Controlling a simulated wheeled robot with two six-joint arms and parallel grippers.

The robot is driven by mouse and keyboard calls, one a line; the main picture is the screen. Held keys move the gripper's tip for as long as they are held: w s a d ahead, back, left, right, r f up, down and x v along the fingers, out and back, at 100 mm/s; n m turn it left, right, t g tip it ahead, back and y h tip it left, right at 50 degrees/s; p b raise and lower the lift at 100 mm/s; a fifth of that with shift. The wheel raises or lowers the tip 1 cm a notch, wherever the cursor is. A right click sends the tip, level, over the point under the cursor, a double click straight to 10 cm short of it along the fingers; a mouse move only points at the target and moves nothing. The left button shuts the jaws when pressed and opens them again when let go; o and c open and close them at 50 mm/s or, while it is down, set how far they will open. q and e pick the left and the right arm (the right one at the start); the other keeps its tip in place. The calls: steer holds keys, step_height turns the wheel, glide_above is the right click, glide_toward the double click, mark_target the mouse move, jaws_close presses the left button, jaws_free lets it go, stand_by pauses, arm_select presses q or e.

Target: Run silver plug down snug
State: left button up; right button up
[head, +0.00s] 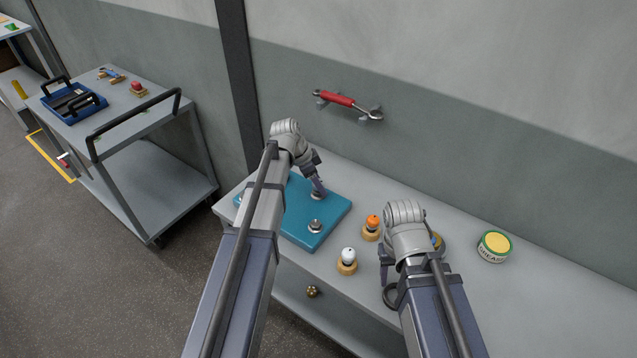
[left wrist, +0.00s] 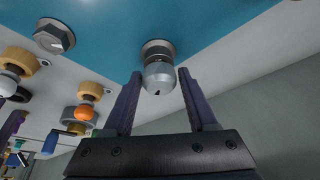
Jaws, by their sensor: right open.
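The silver plug (left wrist: 158,76) stands in a round fitting on the blue plate (left wrist: 105,14), with a collar and a darker neck showing between its head and the plate. My left gripper (left wrist: 160,80) is open, with a finger on each side of the plug's head and a narrow gap at each side. In the head view my left gripper (head: 317,190) is over the far part of the blue plate (head: 297,236) and largely covers the plug. A second silver hex-headed piece (head: 315,226) sits nearer on the plate. My right gripper (head: 385,265) is open, partly hidden by its own arm.
An orange-topped piece (head: 373,221) and a white-topped piece (head: 348,255) stand in wooden rings right of the plate. A dark ring (head: 391,296) lies by my right arm. A grease tin (head: 494,247) is farther right. A wrench (head: 345,101) hangs on the wall; a trolley stands left.

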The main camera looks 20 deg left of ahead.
arm_select(q)
steer(key=shift+o, duration=0.2)
steer(key=shift+s+n, duration=0.15)
steer(key=shift+n, duration=0.65)
steer(key=n+t+y, duration=0.1)
steer(key=n, duration=0.2)
steer(key=shift+n, duration=0.4)
steer(key=n+y, duration=0.1)
steer(key=n, duration=0.2)
steer(key=n+t+y, duration=0.1)
steer(key=n, duration=0.2)
steer(key=shift+n+y, duration=0.4)
